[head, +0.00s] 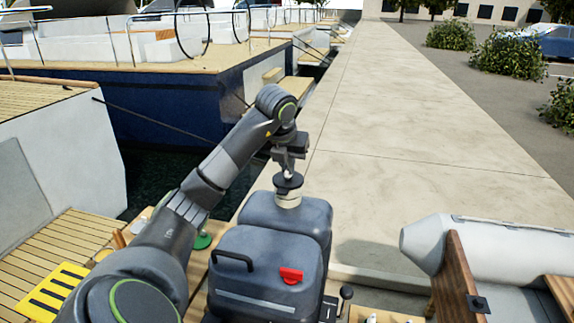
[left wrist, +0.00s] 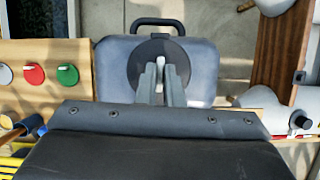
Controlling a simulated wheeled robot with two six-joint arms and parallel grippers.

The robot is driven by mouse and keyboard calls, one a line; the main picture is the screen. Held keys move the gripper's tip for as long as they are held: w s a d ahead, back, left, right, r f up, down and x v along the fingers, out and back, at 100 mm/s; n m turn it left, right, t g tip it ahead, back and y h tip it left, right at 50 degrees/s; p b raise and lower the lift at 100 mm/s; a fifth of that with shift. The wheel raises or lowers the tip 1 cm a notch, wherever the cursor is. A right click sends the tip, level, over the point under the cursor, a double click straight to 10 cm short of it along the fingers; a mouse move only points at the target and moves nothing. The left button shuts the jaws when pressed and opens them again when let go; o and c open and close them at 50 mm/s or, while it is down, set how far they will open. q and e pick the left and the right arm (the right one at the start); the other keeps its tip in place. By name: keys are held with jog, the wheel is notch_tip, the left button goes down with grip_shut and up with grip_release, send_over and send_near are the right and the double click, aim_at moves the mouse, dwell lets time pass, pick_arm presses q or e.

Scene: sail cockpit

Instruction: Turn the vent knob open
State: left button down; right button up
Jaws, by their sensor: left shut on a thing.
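My left gripper (head: 289,166) reaches down onto the top of a grey-blue tank (head: 312,212). A black round cap (head: 288,184) sits on a pale neck (head: 288,200) on the tank. My left gripper also shows in the left wrist view (left wrist: 161,84), its two fingers shut on a small pale vent knob (left wrist: 159,70) at the middle of the black cap (left wrist: 140,64). The fingers hide most of the knob, so I cannot tell how far it is turned. My right gripper is in neither view.
Red (left wrist: 34,74) and green (left wrist: 68,75) knobs sit on a wooden panel. A grey dinghy (head: 480,245) lies right; the concrete quay (head: 400,150) is clear.

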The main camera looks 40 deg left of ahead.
pick_arm(q)
jog(key=shift+r+n, duration=0.1)
jog(key=shift+n, duration=0.3)
jog(key=c, duration=1.6)
grip_release()
jog(key=shift+o, duration=0.2)
jog(key=p+v, duration=1.7)
jog(key=p, duration=0.1)
jog(key=shift+d+r+p, duration=0.2)
jog(key=shift+p, duration=0.2)
jog(key=shift+w+f, duration=0.1)
jog(key=shift+f, duration=0.05)
